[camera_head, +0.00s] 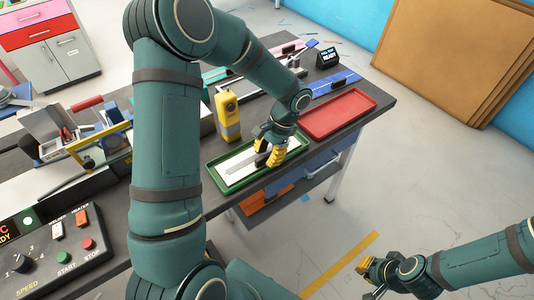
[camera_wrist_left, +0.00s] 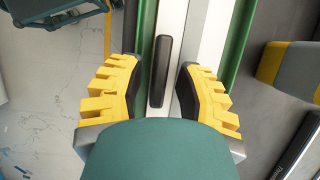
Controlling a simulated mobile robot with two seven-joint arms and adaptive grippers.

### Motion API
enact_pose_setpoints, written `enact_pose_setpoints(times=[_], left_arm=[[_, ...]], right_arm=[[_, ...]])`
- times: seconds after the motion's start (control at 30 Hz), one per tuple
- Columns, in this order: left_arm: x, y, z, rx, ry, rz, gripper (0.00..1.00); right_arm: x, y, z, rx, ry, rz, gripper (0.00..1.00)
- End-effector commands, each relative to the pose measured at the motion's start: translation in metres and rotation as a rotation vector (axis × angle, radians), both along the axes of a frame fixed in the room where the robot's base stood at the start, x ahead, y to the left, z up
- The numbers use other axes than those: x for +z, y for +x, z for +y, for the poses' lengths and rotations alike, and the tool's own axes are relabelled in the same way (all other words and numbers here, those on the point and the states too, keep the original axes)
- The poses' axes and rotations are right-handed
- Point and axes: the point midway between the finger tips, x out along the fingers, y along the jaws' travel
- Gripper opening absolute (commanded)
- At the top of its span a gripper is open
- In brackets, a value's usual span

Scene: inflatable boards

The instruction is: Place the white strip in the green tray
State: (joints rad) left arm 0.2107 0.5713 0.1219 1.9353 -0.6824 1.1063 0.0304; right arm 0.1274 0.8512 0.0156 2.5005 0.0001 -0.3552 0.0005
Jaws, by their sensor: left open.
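The green tray (camera_head: 225,186) lies on the dark bench, and its green rim also shows in the left wrist view (camera_wrist_left: 237,50). The white strip (camera_head: 240,166) lies inside the tray, lengthwise; it also shows in the left wrist view (camera_wrist_left: 213,40). My left gripper (camera_head: 271,155) is over the tray. In the left wrist view my left gripper (camera_wrist_left: 160,92) has its yellow fingers apart, with a dark bar (camera_wrist_left: 160,70) between them. I see no contact between fingers and bar. My right gripper (camera_head: 372,277) hangs above the floor, empty; its opening is unclear.
A red tray (camera_head: 338,114) lies right of the green tray. A yellow and grey device (camera_head: 228,116) stands behind the green tray, close to my left arm. A control panel (camera_head: 50,245) is at the lower left. Brown boards (camera_head: 460,55) lean at the right.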

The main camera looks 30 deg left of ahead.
Motion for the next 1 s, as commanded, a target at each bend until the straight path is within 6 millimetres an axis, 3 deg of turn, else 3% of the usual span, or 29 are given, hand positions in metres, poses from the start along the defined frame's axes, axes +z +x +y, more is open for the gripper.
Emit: enact_pose_setpoints(times=[0.4,0.6,0.87,1.0], left_arm=[[0.074,0.028,-0.014,0.0,0.0,-0.005,0.34],[0.1,0.038,-0.018,0.0,0.0,-0.003,0.34],[0.109,0.041,-0.021,0.0,-0.002,-0.001,0.34],[0.086,0.037,-0.035,0.002,-0.052,-0.015,0.34]], right_arm=[[0.02,-0.004,0.001,0.002,0.002,0.009,0.0],[0.026,-0.005,0.001,0.002,0.003,0.012,0.0],[0.027,-0.006,0.001,0.003,0.003,0.014,0.0],[0.027,-0.006,0.001,0.003,0.003,0.014,0.0]])
